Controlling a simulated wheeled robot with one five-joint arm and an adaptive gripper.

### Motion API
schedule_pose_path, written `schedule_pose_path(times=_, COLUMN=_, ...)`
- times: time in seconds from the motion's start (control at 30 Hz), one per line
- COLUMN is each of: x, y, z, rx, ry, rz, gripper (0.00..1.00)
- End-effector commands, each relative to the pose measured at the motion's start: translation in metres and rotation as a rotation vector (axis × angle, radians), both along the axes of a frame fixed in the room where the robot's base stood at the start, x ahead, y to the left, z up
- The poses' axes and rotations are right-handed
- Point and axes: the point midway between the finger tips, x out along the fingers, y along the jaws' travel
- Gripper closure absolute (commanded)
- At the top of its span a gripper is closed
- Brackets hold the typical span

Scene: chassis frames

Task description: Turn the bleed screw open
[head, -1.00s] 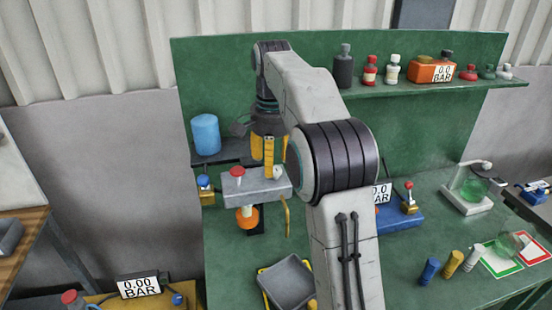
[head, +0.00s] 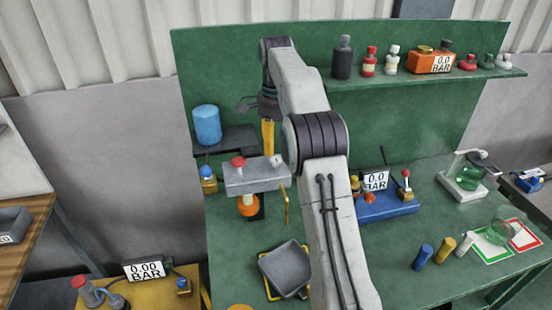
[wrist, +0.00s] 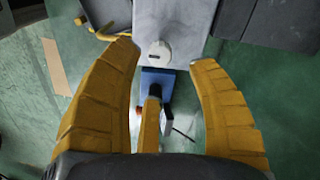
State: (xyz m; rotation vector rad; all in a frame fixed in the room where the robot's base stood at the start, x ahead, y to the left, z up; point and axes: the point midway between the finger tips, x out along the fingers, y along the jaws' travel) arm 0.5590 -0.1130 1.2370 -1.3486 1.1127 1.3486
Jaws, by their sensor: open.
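A grey block (head: 245,179) is on the green back panel, with a red knob (head: 238,162) on top and an orange round part (head: 248,205) below. In the wrist view, the block (wrist: 178,18) reaches in from the top edge. A pale round cap (wrist: 158,52) with a small dark mark is at its near end; it may be the bleed screw, but I cannot be sure. My gripper (head: 267,148) is over the block's right part. In the wrist view, my gripper's yellow fingers (wrist: 165,54) are apart, either side of the cap, with nothing held.
A grey tray (head: 287,268) lies on the green bench below the block. A blue unit (head: 388,207) with a 0.0 BAR display stands right of my arm. A blue cylinder (head: 207,125) stands on the dark shelf at left. Bottles line the upper shelf (head: 420,78).

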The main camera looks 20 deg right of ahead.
Motion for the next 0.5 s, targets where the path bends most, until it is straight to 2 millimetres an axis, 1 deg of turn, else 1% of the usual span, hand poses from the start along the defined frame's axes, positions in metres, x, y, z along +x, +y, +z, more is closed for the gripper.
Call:
schedule_pose_path(times=0.1, x=-0.001, y=0.000, z=-0.015, rx=0.001, ry=0.004, rz=0.001, gripper=0.47)
schedule_pose_path(times=0.2, x=-0.001, y=0.000, z=-0.026, rx=0.001, ry=0.002, rz=0.001, gripper=0.47)
schedule_pose_path(times=0.4, x=-0.001, y=0.000, z=-0.043, rx=0.000, ry=0.001, rz=0.001, gripper=0.47)
schedule_pose_path(times=0.5, x=-0.001, y=0.000, z=-0.048, rx=0.000, ry=0.001, rz=0.001, gripper=0.47)
